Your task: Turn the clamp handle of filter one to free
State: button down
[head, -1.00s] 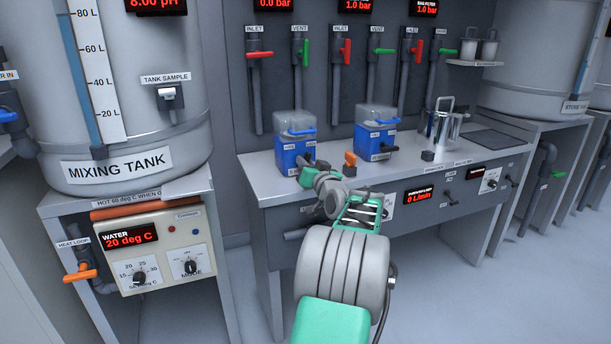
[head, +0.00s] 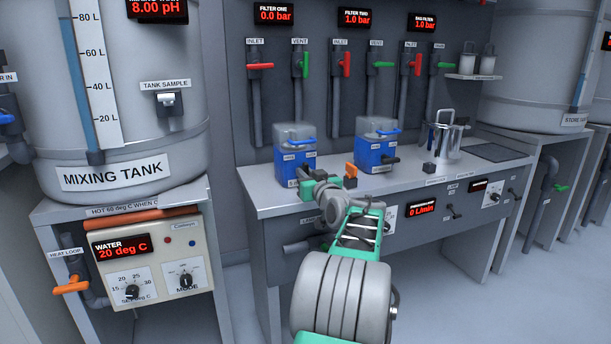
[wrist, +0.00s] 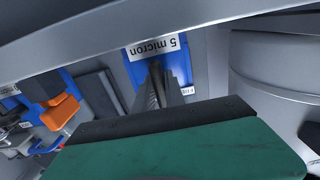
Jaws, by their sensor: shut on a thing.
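Filter one (head: 284,172) is the left blue housing with a clear top and a blue handle on its lid, on the grey bench. My gripper (head: 306,184) is at its lower front, shut on the clamp handle, which is mostly hidden by the fingers in the head view. In the wrist view the two dark fingers (wrist: 163,88) are close together in front of the blue housing (wrist: 135,68) with its "5 micron" label. How far the handle is turned cannot be told. The filter one display (head: 273,14) reads 0.0 bar.
Filter two (head: 368,155), a similar blue housing with a dark front lever, stands to the right. A steel pot (head: 447,140) stands farther right.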

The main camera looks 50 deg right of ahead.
jog(key=c, duration=1.4)
grip_release()
jog(key=shift+s, duration=0.1)
jog(key=p+v, duration=0.2)
jog(key=v, duration=0.5)
jog(key=shift+s+a, duration=0.15)
jog(key=shift+s, duration=0.15)
